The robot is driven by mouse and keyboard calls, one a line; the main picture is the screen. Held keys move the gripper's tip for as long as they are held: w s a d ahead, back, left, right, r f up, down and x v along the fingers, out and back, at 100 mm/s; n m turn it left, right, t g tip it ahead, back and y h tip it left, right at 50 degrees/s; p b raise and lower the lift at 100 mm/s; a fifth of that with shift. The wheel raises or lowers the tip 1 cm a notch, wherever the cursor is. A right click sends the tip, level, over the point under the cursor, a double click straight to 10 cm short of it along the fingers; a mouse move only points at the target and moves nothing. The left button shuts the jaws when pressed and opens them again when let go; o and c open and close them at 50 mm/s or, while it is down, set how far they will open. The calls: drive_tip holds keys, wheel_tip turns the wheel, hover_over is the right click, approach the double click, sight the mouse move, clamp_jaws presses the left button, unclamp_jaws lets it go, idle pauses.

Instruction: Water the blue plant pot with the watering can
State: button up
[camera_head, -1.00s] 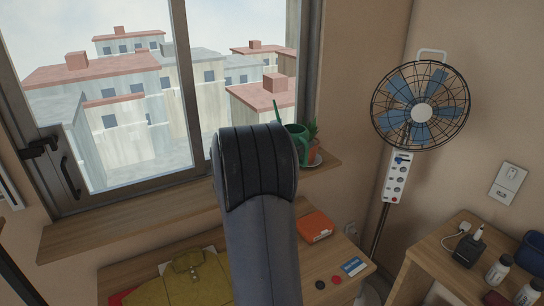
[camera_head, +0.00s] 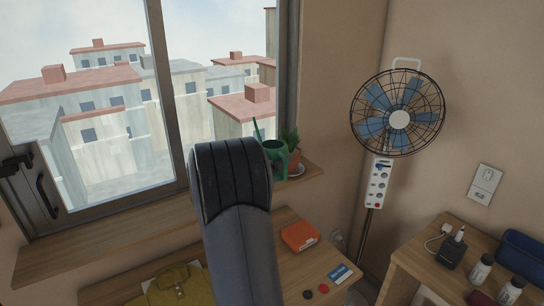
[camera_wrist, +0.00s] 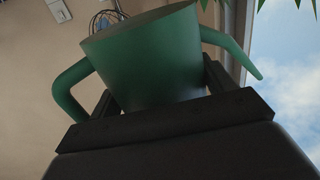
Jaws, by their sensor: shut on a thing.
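The green watering can (camera_head: 275,151) is at the right end of the window sill, partly hidden behind my arm. In the wrist view the can (camera_wrist: 150,60) fills the middle, with its handle on the left and its spout on the right. My gripper (camera_wrist: 163,92) is shut on the can; in the head view my arm hides the jaws. A reddish-brown pot (camera_head: 295,160) with a green plant stands on a pale saucer just right of the can. Leaf tips show at the top right of the wrist view. I see no blue plant pot.
The window sill (camera_head: 95,235) runs below the window. A desk below holds an orange box (camera_head: 300,236), a folded yellow garment (camera_head: 180,287) and small discs. A standing fan (camera_head: 398,118) is on the right, near a side table with bottles (camera_head: 481,271).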

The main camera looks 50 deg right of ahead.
drive_tip(key=f+b, duration=0.1)
drive_tip(key=f, duration=0.3)
drive_tip(key=shift+w+b, duration=0.2)
drive_tip(key=shift+b, duration=0.15)
drive_tip(key=shift+n+g+y, duration=0.3)
drive_tip(key=shift+n+y, duration=0.1)
drive_tip(key=shift+n, duration=0.5)
drive_tip(key=f, duration=0.5)
drive_tip(key=shift+s+a, duration=0.2)
drive_tip(key=shift+s, duration=0.15)
drive_tip(key=shift+r+b, duration=0.15)
drive_tip(key=shift+b, duration=0.3)
wheel_tip(320, 180, up, 3)
drive_tip(key=shift+f+m+h+b, duration=0.1)
drive_tip(key=shift+m+h+b, duration=0.4)
drive_tip(key=shift+m+b, duration=0.65)
